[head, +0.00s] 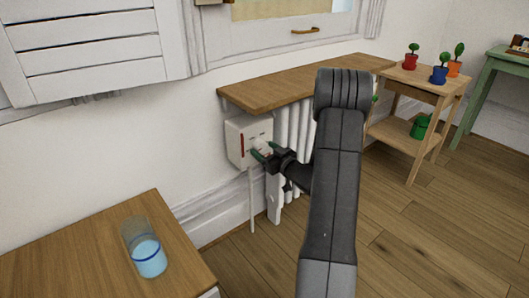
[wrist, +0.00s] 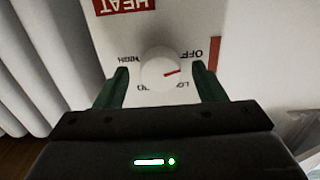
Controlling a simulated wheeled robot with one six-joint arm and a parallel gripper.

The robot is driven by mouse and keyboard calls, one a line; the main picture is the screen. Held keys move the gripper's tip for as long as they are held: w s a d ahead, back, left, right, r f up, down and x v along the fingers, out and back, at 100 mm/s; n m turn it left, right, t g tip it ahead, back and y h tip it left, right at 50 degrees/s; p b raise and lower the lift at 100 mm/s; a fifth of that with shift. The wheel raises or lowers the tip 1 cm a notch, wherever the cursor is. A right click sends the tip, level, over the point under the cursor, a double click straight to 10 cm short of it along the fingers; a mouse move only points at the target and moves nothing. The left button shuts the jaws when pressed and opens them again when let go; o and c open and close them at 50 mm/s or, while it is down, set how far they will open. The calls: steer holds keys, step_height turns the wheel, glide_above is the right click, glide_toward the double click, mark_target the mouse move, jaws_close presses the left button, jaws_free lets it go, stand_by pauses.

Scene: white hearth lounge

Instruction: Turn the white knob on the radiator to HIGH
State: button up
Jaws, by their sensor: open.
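The white knob (wrist: 158,66) is round with a red pointer mark, on a white control box (head: 236,140) at the left end of the white radiator (head: 294,128). In the wrist view the pointer faces right, between the OFF label at upper right and the LOW label at lower right. The HIGH label is at upper left. My gripper (head: 264,151) is open, its green fingers on either side of the knob, with gaps visible in the wrist view. In the head view the fingers partly hide the knob.
A wooden shelf (head: 290,83) runs above the radiator. A wooden table (head: 70,262) with a glass of blue liquid (head: 147,250) stands at front left. A plant stand (head: 412,78) with small pots is to the right. Open floor lies in front.

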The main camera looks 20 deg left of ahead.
steer(key=shift+w+a, duration=0.15)
steer(key=shift+a, duration=0.1)
steer(key=c, duration=1)
steer(key=shift+o, duration=0.2)
